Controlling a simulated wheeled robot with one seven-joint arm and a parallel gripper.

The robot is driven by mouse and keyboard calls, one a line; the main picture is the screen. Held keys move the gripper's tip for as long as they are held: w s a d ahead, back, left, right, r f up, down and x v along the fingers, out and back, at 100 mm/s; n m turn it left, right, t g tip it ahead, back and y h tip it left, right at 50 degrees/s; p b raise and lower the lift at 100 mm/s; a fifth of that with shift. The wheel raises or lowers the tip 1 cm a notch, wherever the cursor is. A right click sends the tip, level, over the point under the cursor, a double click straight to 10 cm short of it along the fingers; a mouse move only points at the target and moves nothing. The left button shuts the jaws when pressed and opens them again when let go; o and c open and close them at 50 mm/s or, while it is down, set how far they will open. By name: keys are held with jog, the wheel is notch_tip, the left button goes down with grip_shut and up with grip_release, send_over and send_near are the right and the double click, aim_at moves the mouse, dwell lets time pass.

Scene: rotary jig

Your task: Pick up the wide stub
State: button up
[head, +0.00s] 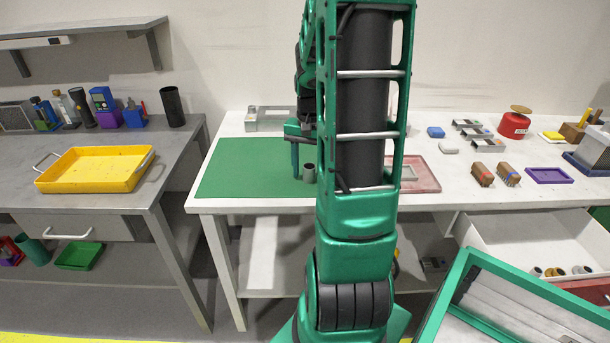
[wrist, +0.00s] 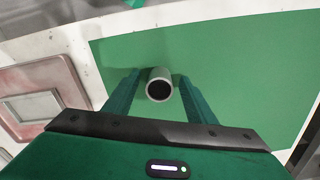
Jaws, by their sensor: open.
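A short grey hollow stub (head: 309,173) stands upright on the green mat (head: 245,168), just left of my arm. In the wrist view the stub (wrist: 160,84) shows its round dark opening between the two green fingers. My gripper (wrist: 157,80) is open, with one finger on each side of the stub and a small gap visible on both sides. In the head view my gripper (head: 297,158) points down at the stub, and my arm hides part of it. I cannot tell how far down the fingers reach along the stub.
A pink tray (head: 420,184) lies right of the mat and a grey metal block (head: 270,124) sits behind it. Several small parts and a red canister (head: 514,124) are farther right. An open drawer (head: 490,240) below holds several round pieces. The mat around the stub is clear.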

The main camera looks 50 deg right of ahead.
jog(key=c, duration=1.1)
jog(key=shift+c, duration=0.2)
jog(key=shift+r, duration=0.1)
